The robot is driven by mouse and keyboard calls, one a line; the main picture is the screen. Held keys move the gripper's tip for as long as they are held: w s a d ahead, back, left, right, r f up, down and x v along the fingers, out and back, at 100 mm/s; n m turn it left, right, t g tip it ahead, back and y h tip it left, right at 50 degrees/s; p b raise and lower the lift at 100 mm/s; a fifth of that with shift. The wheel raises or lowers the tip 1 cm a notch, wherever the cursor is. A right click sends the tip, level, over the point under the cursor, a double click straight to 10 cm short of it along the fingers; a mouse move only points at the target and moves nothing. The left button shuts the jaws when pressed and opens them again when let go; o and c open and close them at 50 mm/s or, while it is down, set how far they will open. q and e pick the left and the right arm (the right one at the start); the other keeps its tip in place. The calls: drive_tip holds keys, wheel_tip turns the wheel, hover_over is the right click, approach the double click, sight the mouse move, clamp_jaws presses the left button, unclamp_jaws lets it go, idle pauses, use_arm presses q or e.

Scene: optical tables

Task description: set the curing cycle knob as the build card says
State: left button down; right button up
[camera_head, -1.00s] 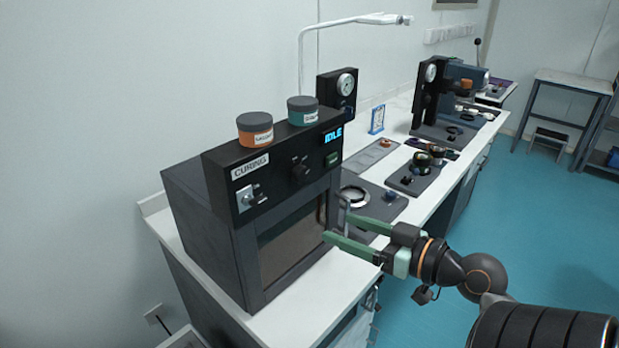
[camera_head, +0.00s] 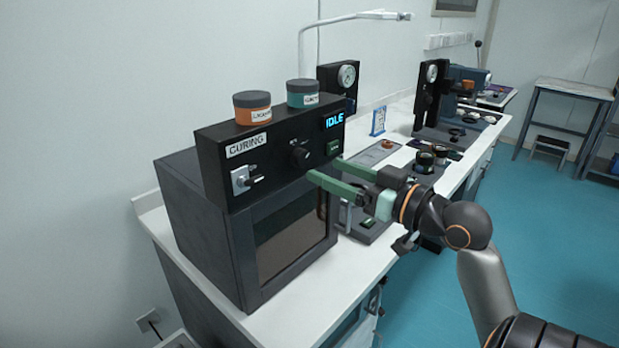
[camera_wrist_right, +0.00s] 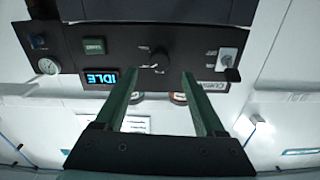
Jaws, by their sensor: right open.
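The curing oven (camera_head: 215,215) stands on the white bench with its display (camera_head: 334,120) reading IDLE. Its black curing cycle knob (camera_head: 300,156) sits mid-panel; in the right wrist view the knob (camera_wrist_right: 160,58) shows upside down, with small marks around it too small to read. My right gripper (camera_head: 324,168) is open and empty, its green fingers pointing at the panel just in front of the knob. In the wrist view the gripper (camera_wrist_right: 158,75) has a finger on either side of the knob's line, apart from it. A blue-framed card (camera_head: 378,120) stands behind on the bench, unreadable. My left gripper is out of view.
Two lidded jars, orange (camera_head: 252,107) and teal (camera_head: 302,93), stand on the oven top. A switch (camera_head: 240,180) is left of the knob and a green button (camera_head: 333,148) right of it. A gauge unit (camera_head: 345,76) stands behind.

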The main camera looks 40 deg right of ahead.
sight(304, 160)
drive_tip(key=w, duration=0.2)
drive_tip(key=w+p, duration=0.1)
drive_tip(key=w, duration=0.1)
drive_tip(key=shift+w+a+r, duration=0.15)
drive_tip(key=shift+w, duration=0.1)
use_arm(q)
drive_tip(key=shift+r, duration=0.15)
use_arm(e)
drive_tip(key=shift+w+a, duration=0.1)
drive_tip(key=shift+w, duration=0.6)
clamp_jaws()
